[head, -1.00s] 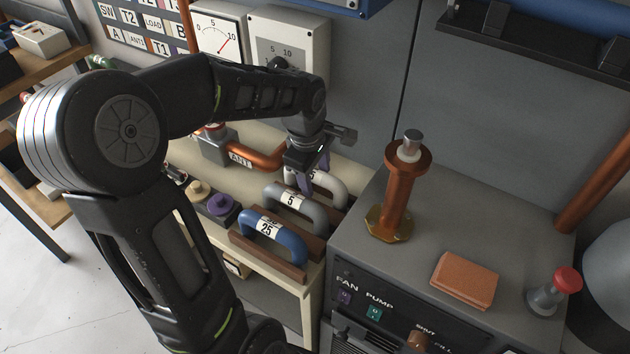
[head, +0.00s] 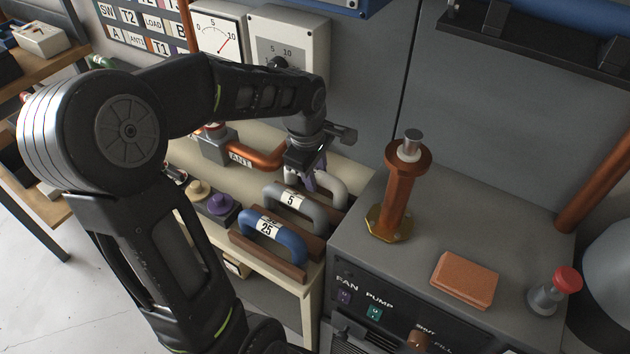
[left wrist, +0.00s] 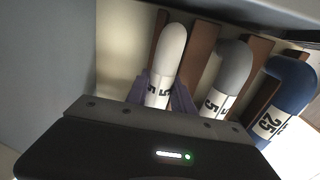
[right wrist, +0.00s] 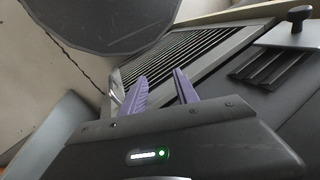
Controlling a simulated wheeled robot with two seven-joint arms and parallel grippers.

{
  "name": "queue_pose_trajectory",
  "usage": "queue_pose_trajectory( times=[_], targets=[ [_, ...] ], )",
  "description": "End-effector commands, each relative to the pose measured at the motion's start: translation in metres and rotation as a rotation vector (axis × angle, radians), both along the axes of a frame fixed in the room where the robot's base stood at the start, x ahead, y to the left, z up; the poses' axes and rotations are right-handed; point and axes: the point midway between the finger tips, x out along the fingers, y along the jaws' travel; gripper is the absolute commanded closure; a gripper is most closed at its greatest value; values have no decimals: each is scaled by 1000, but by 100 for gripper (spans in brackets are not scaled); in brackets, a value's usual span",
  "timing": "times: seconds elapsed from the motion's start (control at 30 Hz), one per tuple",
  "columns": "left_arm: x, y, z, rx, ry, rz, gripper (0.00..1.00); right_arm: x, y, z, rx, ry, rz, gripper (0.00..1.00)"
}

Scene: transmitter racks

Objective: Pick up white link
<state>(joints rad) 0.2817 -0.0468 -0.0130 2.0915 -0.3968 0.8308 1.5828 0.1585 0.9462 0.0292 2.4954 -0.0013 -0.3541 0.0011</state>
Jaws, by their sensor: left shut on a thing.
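The white link (head: 325,183) is a U-shaped handle at the back of a row of links on the cream bench. My left gripper (head: 308,182) comes down over it and partly hides it. In the left wrist view the white link (left wrist: 171,55) stands between my purple fingers, and the left gripper (left wrist: 163,95) is shut on it near its label. The link is still in its place by the wooden rack. My right gripper (right wrist: 160,90) shows only in the right wrist view, with its purple fingers apart and nothing between them.
A grey link (head: 318,207) marked 5 and a blue link (head: 287,241) marked 25 stand in front of the white one. A copper pipe (head: 262,160) lies behind left. A grey cabinet on the right carries a copper post (head: 398,190) and an orange block (head: 464,279).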

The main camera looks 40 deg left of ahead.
Motion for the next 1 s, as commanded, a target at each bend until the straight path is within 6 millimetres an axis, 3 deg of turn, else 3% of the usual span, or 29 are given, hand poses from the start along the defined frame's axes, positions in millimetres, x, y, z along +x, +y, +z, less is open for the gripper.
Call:
queue_pose_trajectory(
  times=[0.57,1.0],
  targets=[
    [1,0,8,0,-4,0,100,0,0,-1,0,0,0,64],
    [1,0,83,1,-5,-1,100,0,0,-6,0,0,0,64]
  ],
)
